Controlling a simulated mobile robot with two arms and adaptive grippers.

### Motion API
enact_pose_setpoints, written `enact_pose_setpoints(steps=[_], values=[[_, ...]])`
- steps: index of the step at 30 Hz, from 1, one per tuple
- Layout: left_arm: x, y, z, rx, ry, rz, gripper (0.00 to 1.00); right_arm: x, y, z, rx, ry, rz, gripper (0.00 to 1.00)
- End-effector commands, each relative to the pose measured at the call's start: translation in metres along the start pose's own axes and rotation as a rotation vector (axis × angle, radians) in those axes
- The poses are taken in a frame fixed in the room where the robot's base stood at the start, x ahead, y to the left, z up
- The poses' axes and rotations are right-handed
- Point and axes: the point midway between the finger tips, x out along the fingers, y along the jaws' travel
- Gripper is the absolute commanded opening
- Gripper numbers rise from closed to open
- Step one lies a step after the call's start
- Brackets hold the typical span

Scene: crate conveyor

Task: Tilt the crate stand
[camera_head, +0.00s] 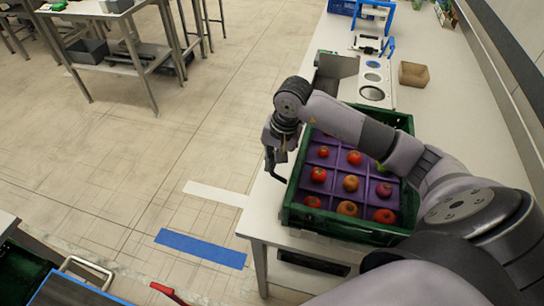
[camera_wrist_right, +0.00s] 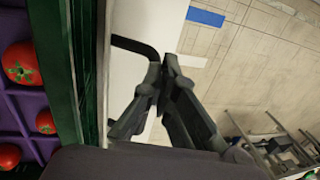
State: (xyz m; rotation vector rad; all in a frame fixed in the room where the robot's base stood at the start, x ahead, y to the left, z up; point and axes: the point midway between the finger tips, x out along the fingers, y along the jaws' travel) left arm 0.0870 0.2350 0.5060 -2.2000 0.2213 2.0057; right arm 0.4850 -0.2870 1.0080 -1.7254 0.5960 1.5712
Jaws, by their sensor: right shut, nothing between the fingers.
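The green crate (camera_head: 340,230) sits on the white table beneath my right arm. It holds red and orange produce in a purple divided insert (camera_head: 333,188). A black bent handle (camera_head: 271,168) sticks out at the crate's left side; the wrist view shows it as a black rod (camera_wrist_right: 136,45). The rest of the stand under the crate is hidden. My right gripper (camera_head: 283,152) is at that side, just outside the crate wall. In the wrist view its fingertips (camera_wrist_right: 165,72) are together by the rod's end, with nothing held between them; contact is unclear. My left gripper is out of view.
Another green crate (camera_head: 20,275) shows at bottom left. The floor left of the table is open.

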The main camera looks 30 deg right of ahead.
Motion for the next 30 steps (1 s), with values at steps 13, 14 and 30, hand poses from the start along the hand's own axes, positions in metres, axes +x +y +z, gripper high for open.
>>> enact_pose_setpoints(steps=[13, 14, 30], values=[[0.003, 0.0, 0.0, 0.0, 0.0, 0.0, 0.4, 0.006, 0.0, 0.0, -0.001, 0.0, -0.001, 0.0], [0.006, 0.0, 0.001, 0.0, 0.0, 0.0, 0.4, 0.008, 0.0, 0.0, -0.001, 0.001, -0.001, 0.0], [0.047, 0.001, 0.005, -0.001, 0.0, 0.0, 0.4, 0.058, -0.001, 0.001, 0.001, -0.003, 0.228, 0.0]])
